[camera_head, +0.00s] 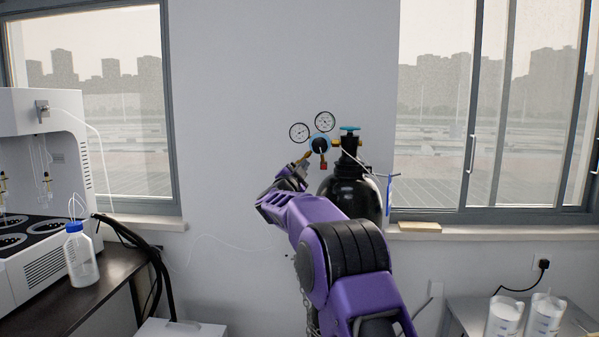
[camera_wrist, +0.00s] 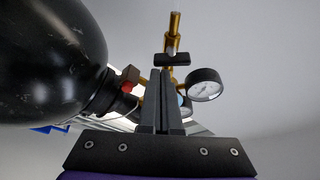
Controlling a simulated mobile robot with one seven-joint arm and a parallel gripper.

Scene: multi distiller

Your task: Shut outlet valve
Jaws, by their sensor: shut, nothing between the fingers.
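A black gas cylinder (camera_head: 350,193) stands by the wall, with a teal handwheel (camera_head: 350,128) and a regulator on top. A gold outlet fitting (camera_head: 303,158) sticks out left of the regulator; it also shows in the wrist view (camera_wrist: 175,22). A small black bar handle (camera_wrist: 172,59), seemingly the outlet valve's, lies across this fitting in the wrist view. My gripper (camera_wrist: 161,72) is shut and empty, its fingertips just below the handle in the picture. I cannot tell whether they touch it. In the head view my gripper (camera_head: 290,176) is just below the fitting, its fingers unclear.
A pressure gauge (camera_wrist: 206,85) is close right of my fingers in the wrist view. A red part (camera_wrist: 130,75) and the cylinder are at left. In the head view, a lab machine (camera_head: 40,130) and bottle (camera_head: 80,255) stand at left, jugs (camera_head: 505,316) at lower right.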

